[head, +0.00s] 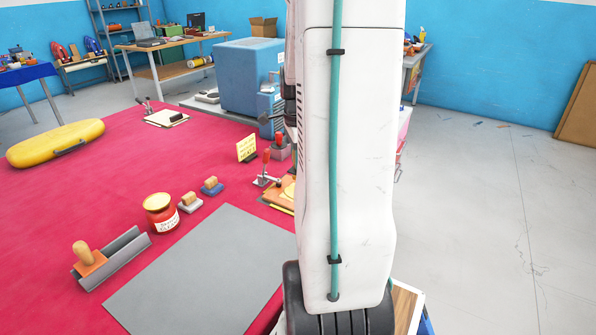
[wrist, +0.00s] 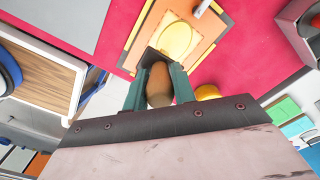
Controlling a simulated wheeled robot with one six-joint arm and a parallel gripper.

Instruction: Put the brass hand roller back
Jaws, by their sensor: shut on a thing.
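In the wrist view my gripper (wrist: 158,85) is shut, its green fingers on either side of a brown wooden handle that I take for the brass hand roller (wrist: 159,92). A dark part lies just past the handle, and I cannot make out a brass wheel. The tool is above the edge of an orange board with a pale yellow round patch (wrist: 178,40). Whether it touches the board is unclear. In the head view my arm hides my gripper and the roller. The board (head: 283,195) shows there partly, beside my arm.
On the red table stand a red jar (head: 160,214), two small wooden-topped blocks, a wooden-handled tool in a grey holder (head: 125,257), a toggle clamp (head: 266,170) and a yellow sign (head: 246,148). A grey mat (head: 205,275) lies clear in front. A blue machine (head: 248,80) stands behind.

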